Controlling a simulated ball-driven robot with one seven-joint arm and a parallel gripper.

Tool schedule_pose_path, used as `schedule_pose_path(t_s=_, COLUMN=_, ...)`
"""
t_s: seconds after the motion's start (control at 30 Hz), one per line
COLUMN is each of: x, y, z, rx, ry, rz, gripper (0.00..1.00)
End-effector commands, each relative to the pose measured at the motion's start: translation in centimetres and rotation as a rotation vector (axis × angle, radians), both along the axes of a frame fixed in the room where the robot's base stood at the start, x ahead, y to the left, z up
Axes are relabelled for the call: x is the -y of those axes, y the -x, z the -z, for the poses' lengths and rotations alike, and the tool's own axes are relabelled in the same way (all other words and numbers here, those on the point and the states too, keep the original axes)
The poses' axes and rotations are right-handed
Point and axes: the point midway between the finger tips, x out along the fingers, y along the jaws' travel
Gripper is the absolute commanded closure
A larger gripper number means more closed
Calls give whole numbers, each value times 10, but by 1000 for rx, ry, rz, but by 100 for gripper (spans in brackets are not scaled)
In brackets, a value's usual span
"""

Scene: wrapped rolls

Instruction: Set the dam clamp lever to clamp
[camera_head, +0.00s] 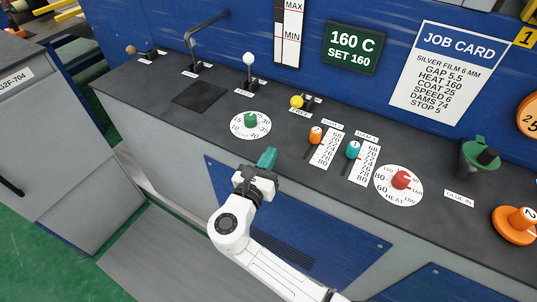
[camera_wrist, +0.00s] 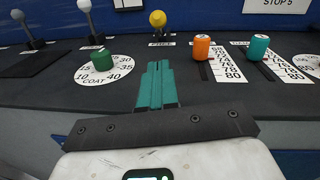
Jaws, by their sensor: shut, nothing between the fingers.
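A short lever with a yellow ball knob (camera_head: 297,101) stands on the dark counter behind a small label that seems to read FREE. Its knob leans toward the front left, on the side of that label. I take it for the dam clamp lever; no clamp label is legible. The lever also shows in the wrist view (camera_wrist: 157,19), beyond my fingertips. My gripper (camera_head: 267,157) has teal fingers pressed together and holds nothing. It is over the counter's front edge, in front of the lever and apart from it. The fingers also show in the wrist view (camera_wrist: 157,68).
A green COAT dial (camera_head: 250,120) lies left of the lever. Orange (camera_head: 316,134) and teal (camera_head: 353,149) slider knobs and a red HEAT dial (camera_head: 401,180) stand to its right. A white-ball lever (camera_head: 249,60) is farther left. Bare counter lies between my fingers and the yellow knob.

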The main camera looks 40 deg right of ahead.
Motion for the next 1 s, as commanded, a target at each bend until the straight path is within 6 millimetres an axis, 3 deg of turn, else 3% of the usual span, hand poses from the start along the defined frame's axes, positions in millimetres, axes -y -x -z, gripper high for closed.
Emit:
schedule_pose_path(t_s=0.6, x=112, y=-54, z=-4, rx=1, ry=2, rz=3, gripper=100)
schedule_pose_path(t_s=0.8, x=136, y=-67, z=-3, rx=1, ry=1, rz=2, gripper=100)
schedule_pose_path(t_s=1.0, x=146, y=-72, z=-3, rx=1, ry=0, rz=0, gripper=100)
